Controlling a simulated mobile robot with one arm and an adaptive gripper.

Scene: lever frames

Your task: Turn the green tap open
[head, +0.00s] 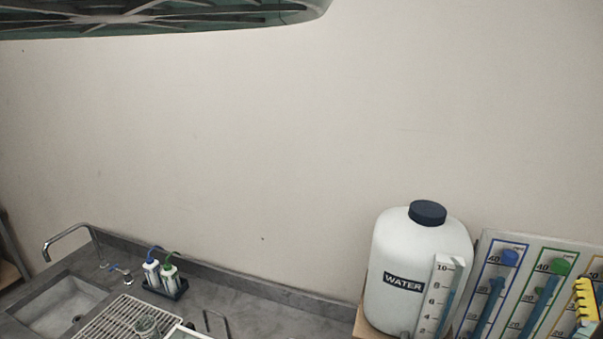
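I cannot make out a green tap for certain. At the right edge, a pale panel (523,252) carries colour-outlined columns with scale numbers. Its middle column (547,290) has a green outline, a blue-green strip and a round green piece (559,267) at its top. The lower part of the panel is cut off by the bottom of the picture. My gripper is not in view.
A white water tank (397,255) with a dark cap stands left of the panel. A blue column (491,300) and a yellow ribbed piece (585,303) flank the green one. A sink (62,306), chrome faucet (70,235), rack (120,320) and small bottles (151,273) occupy the left counter.

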